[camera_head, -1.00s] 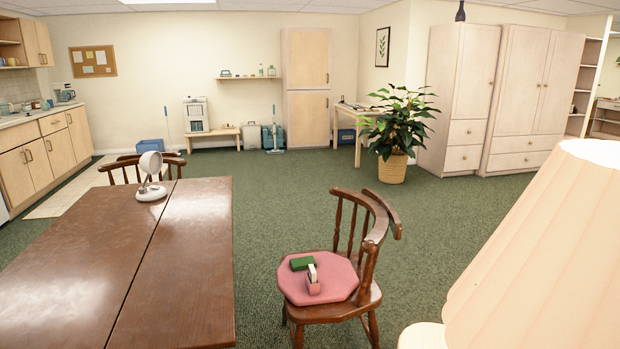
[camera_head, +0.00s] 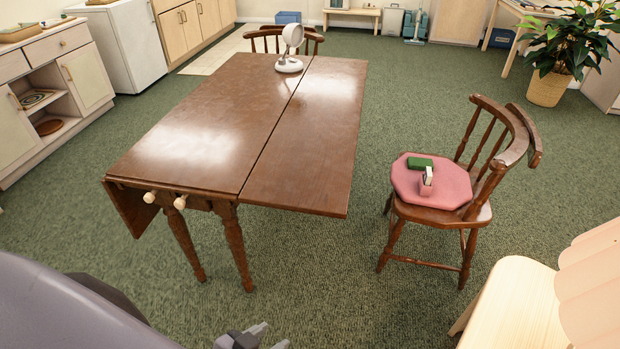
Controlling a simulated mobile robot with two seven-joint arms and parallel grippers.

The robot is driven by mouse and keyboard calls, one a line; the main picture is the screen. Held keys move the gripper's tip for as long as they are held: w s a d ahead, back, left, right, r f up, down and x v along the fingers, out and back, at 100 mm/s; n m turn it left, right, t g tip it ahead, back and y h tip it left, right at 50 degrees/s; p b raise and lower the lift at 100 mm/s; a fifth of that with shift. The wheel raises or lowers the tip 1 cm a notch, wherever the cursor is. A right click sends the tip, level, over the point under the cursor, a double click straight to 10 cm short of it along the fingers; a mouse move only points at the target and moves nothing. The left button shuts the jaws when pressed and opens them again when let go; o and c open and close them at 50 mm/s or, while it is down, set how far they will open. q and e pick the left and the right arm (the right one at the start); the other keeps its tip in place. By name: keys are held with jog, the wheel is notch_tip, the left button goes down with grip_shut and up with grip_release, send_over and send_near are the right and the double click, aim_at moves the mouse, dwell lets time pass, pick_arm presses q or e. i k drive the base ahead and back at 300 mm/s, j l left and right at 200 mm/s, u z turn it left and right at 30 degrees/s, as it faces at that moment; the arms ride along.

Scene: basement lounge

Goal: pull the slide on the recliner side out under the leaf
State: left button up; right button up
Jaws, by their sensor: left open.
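A dark brown drop-leaf table (camera_head: 205,125) stands in the middle of the head view. Its right leaf (camera_head: 315,140) lies level with the top, and its left leaf (camera_head: 131,208) hangs down. Two pale knobs (camera_head: 150,197) (camera_head: 180,202) show side by side on the near end, under the top. The underside of the raised leaf and any slide there are hidden. No recliner is recognisable in view. My left gripper (camera_head: 272,336) is open at the bottom edge, partly cut off, below and in front of the table and touching nothing. My right gripper is out of view.
A wooden chair (camera_head: 476,214) with a pink cushion, a green box and a small pink item stands right of the table. A white fan-like device (camera_head: 290,50) stands on the table's far end. A pale side table (camera_head: 515,305) is at lower right. Green carpet lies clear before the table.

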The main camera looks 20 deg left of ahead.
aim_at(180, 203)
jog(key=j+u, duration=0.1)
jog(key=u, duration=1.35)
